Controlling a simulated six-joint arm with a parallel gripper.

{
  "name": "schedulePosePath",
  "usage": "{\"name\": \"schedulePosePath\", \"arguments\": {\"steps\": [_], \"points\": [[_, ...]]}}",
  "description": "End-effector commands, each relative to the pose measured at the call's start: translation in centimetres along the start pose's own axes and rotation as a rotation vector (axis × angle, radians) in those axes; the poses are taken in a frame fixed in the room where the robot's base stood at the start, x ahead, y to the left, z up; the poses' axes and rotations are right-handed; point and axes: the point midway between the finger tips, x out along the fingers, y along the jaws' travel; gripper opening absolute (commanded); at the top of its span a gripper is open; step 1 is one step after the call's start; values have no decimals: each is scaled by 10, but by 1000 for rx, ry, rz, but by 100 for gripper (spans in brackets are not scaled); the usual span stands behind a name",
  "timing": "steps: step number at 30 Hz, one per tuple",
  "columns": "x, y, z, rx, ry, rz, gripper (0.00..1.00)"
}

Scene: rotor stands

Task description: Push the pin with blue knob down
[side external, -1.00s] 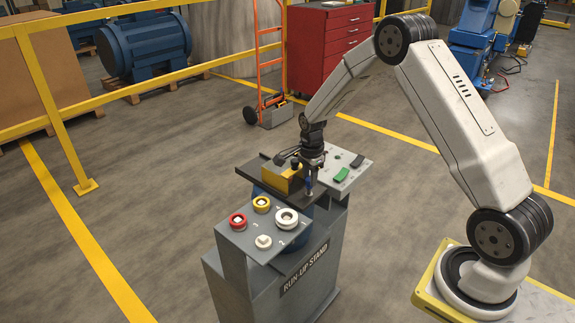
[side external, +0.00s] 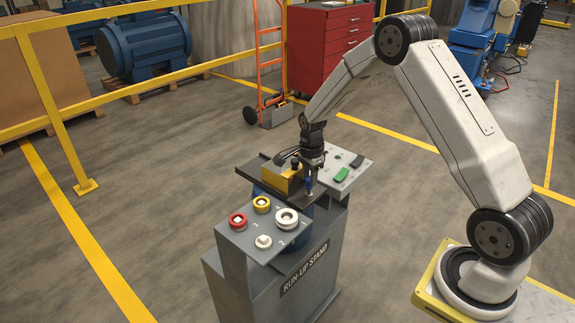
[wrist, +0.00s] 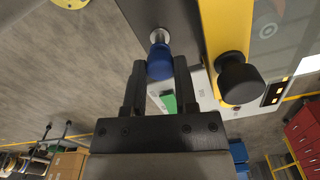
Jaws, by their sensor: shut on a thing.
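The pin with the blue knob (wrist: 160,62) is in the upper middle of the wrist view, its bare metal shank running into a dark plate (wrist: 158,12). In the side view the small blue knob (side external: 308,183) shows just below my gripper (side external: 311,166). My gripper (wrist: 159,75) has one finger on each side of the knob and is shut on it. The knob's far end sticks out past the fingertips, with some shank visible between knob and plate.
A yellow block (side external: 284,178) with a black knob (wrist: 239,80) stands close beside the pin. A grey panel (side external: 241,247) with red, yellow and white controls is in front. A light panel (side external: 351,164) with green and black rockers is behind. The floor around the stand is clear.

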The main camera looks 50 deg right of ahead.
Motion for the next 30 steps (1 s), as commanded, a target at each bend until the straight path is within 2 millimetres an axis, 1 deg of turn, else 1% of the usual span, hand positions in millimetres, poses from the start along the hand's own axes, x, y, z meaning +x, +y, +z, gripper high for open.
{"name": "schedulePosePath", "arguments": {"steps": [10, 19, 20, 21, 23, 30], "points": [[26, 0, 0, 0, 1, 1, 0], [30, 0, 0, 0, 1, -1, 0], [30, 0, 0, 0, 1, -1, 42], [30, 0, 0, 0, 1, 0, 55], [30, 0, 0, 0, 1, 0, 72], [29, 0, 0, 0, 1, 0, 72]]}}
